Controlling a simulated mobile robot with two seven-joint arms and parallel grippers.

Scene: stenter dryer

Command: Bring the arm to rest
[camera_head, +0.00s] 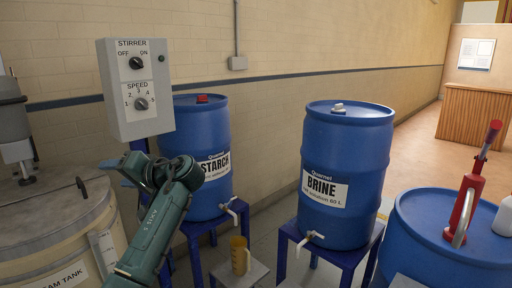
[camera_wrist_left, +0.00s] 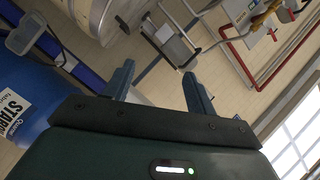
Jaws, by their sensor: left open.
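My left arm, dark green, comes up from the bottom left of the head view and bends at the wrist in front of the starch drum. Its gripper (camera_head: 128,168) points left there, below the grey control box (camera_head: 137,92), and is partly hidden by the wrist. In the left wrist view my left gripper (camera_wrist_left: 158,84) shows its two fingers apart. Nothing is between them. My right gripper is in neither view.
A lidded tank (camera_head: 52,222) stands close at the left. The starch drum (camera_head: 202,135) and brine drum (camera_head: 345,150) stand on blue stands. A third drum (camera_head: 420,225) with a red pump (camera_head: 465,205) is at right.

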